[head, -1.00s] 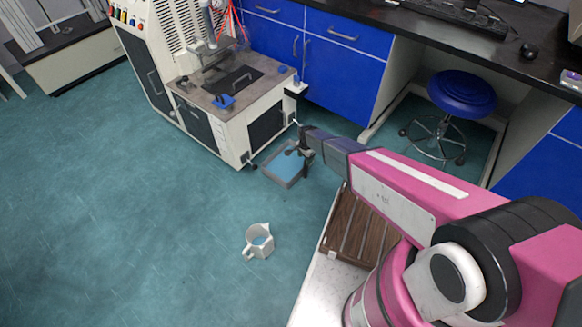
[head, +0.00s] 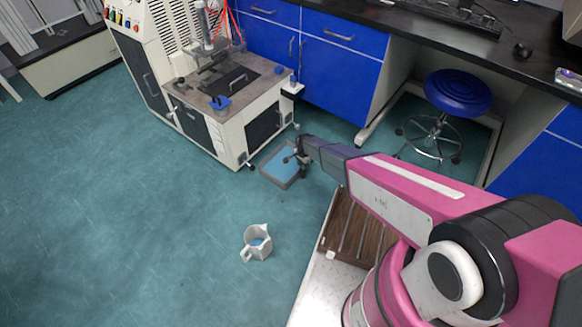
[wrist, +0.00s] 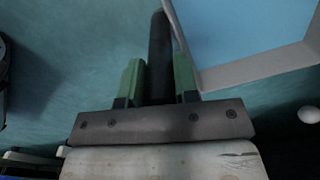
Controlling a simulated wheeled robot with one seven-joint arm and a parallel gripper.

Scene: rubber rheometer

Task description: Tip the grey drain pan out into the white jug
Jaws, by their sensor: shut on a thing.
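The grey drain pan (head: 279,182) is beside the machine's front right corner, low over or on the floor; I cannot tell which. It looks about level and holds blue liquid (head: 280,163). In the wrist view its grey rim (wrist: 250,69) and the blue inside fill the upper right. My gripper (head: 303,158) is at the pan's right side. In the wrist view the green fingertips of my gripper (wrist: 158,80) are shut on the pan's dark bar-like handle (wrist: 160,48). The white jug (head: 258,250) stands upright on the floor nearer to me, left of my arm.
The cream machine (head: 228,140) stands behind the pan. Blue cabinets (head: 340,75) and a blue stool (head: 458,92) are at the back right. A brown slatted rack (head: 350,228) lies on a pale surface below my arm. The floor around the jug is clear.

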